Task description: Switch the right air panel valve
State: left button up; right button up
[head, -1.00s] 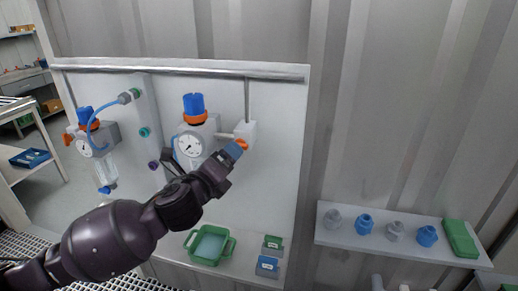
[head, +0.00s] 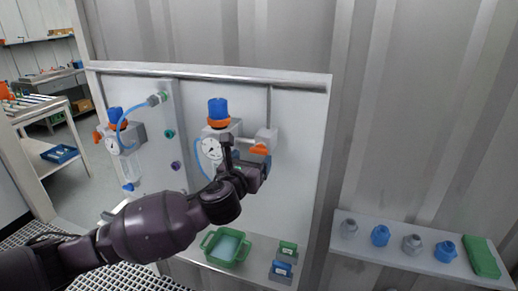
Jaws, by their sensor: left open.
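The right air panel has a blue-capped regulator (head: 218,110) with an orange ring and a round gauge (head: 211,149). To its right is a white valve block with an orange valve handle (head: 260,149), which lies roughly sideways in the picture. My left gripper (head: 247,158) is open just in front of the panel. One dark finger stands left of the handle and the other is just below and right of it. It appears empty; I cannot tell whether it touches the handle. My right gripper is not in view.
A left regulator (head: 114,122) has its own orange handle. A green tray (head: 226,248) and small labelled boxes sit on the ledge below. A wall shelf (head: 405,258) at right holds several grey and blue fittings and a green block. The wall right of the panel is bare.

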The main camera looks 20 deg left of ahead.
aim_at(258, 151)
pick_arm(q)
jog(key=shift+w+d, duration=0.15)
jog(key=shift+w, duration=3)
jog(key=c, duration=0.9)
